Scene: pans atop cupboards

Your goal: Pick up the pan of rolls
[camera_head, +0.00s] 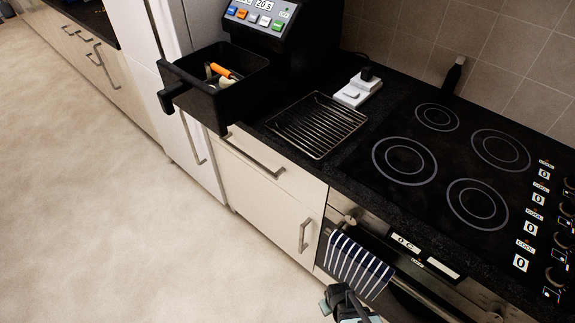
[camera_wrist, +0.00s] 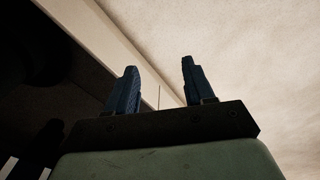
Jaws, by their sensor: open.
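I see no pan of rolls in either view. My gripper (camera_head: 348,303) is at the bottom edge of the head view, partly cut off, in front of the oven and just below the striped towel. In the wrist view its two blue fingers (camera_wrist: 158,72) stand apart with nothing between them. Behind them are a pale speckled surface, a light strip and a dark area, which I cannot identify for sure.
A black air fryer's basket (camera_head: 215,85) is pulled out over the counter edge, with an orange-handled item inside. A wire rack (camera_head: 316,124) lies left of the black cooktop (camera_head: 440,165). A striped towel (camera_head: 357,263) hangs on the oven. The floor (camera_head: 110,200) at left is clear.

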